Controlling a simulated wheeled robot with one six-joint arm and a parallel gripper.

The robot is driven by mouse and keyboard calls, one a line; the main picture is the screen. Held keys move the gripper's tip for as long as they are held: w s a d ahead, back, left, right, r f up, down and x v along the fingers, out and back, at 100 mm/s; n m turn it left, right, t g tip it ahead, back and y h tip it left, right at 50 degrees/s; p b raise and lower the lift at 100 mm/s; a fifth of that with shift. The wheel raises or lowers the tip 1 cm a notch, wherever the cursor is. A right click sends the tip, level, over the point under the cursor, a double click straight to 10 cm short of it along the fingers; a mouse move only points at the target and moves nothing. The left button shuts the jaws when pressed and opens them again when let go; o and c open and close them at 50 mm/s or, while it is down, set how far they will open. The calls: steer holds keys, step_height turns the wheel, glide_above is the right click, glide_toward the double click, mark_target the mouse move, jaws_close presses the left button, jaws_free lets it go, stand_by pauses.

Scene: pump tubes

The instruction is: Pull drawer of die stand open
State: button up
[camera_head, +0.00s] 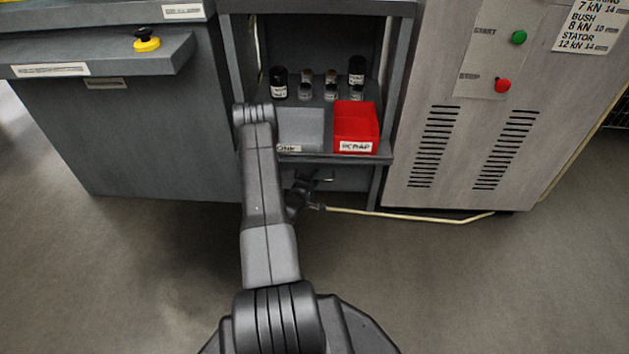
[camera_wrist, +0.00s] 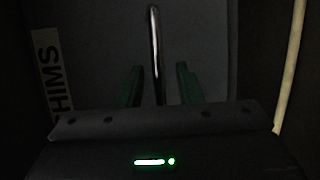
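The die stand (camera_head: 384,157) is the grey open frame in the middle of the head view. In the wrist view, a dark grey drawer front (camera_wrist: 205,45) fills the background, with a label reading SHIMS (camera_wrist: 56,75) at its left. A shiny metal bar handle (camera_wrist: 155,45) runs upright in the picture. My gripper (camera_wrist: 159,82) is open, its two green fingers on either side of the handle with gaps; the exact depth is hard to tell. In the head view my gripper (camera_head: 312,182) is under the lower shelf, partly hidden by my arm.
On the shelf are a red bin (camera_head: 355,124), a grey bin (camera_head: 301,126) and several small jars (camera_head: 279,83). A grey cabinet (camera_head: 150,140) stands left, a vented machine (camera_head: 460,140) right. A pale hose (camera_head: 410,217) lies low in front. The front floor is clear.

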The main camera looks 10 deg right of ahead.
jaws_close()
steer(key=shift+s, duration=0.1)
